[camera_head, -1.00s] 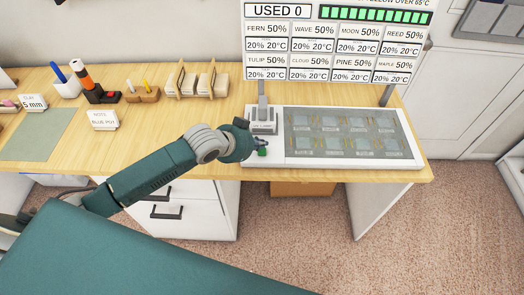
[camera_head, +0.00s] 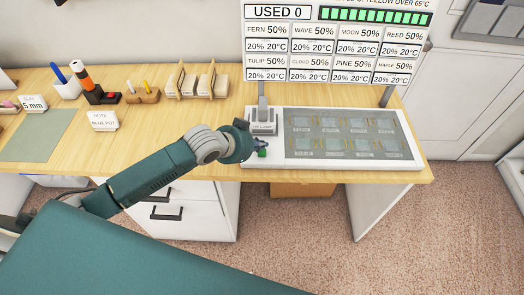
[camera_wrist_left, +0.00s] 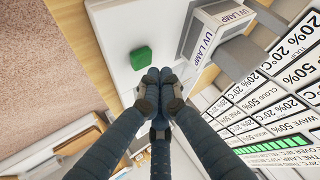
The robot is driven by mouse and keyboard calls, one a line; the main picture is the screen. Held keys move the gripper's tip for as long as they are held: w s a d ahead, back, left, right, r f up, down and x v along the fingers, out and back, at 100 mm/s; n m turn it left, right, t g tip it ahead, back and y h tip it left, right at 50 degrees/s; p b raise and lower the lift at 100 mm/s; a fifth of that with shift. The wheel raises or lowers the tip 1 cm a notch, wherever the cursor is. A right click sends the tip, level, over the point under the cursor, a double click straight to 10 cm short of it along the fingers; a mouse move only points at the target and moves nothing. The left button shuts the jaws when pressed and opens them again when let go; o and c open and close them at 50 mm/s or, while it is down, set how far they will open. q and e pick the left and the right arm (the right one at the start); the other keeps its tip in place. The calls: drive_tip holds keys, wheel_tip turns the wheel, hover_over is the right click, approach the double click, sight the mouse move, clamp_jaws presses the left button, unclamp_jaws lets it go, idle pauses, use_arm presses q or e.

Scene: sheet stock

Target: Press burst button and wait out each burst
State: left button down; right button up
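The green burst button (camera_head: 262,153) sits at the left end of the white lamp unit (camera_head: 401,161); it also shows in the left wrist view (camera_wrist_left: 141,59). My left gripper (camera_wrist_left: 158,86) has its fingertips together, with nothing seen between them. In the left wrist view the tips appear just beside the button, and I cannot tell their height above the unit. The grey UV lamp (camera_head: 263,122) stands behind the button. The display board (camera_head: 335,42) reads USED 0, with a green bar and several named cells at 50%, 20% and 20°C. My right gripper is out of view.
A glass-covered bed with several square samples (camera_head: 345,133) fills the right of the unit. To the left on the wooden desk stand a note card (camera_head: 103,120), wooden holders (camera_head: 196,86), an orange and black tool (camera_head: 89,82) and a green mat (camera_head: 38,135).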

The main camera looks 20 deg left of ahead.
sight(260, 153)
use_arm(q)
drive_tip(key=shift+f, duration=0.4)
drive_tip(key=shift+f, duration=0.55)
idle(0.7)
idle(0.4)
drive_tip(key=shift+r+p, duration=0.95)
wheel_tip(260, 153, up, 5)
drive_tip(key=p, duration=0.5)
drive_tip(key=shift+r, duration=0.1)
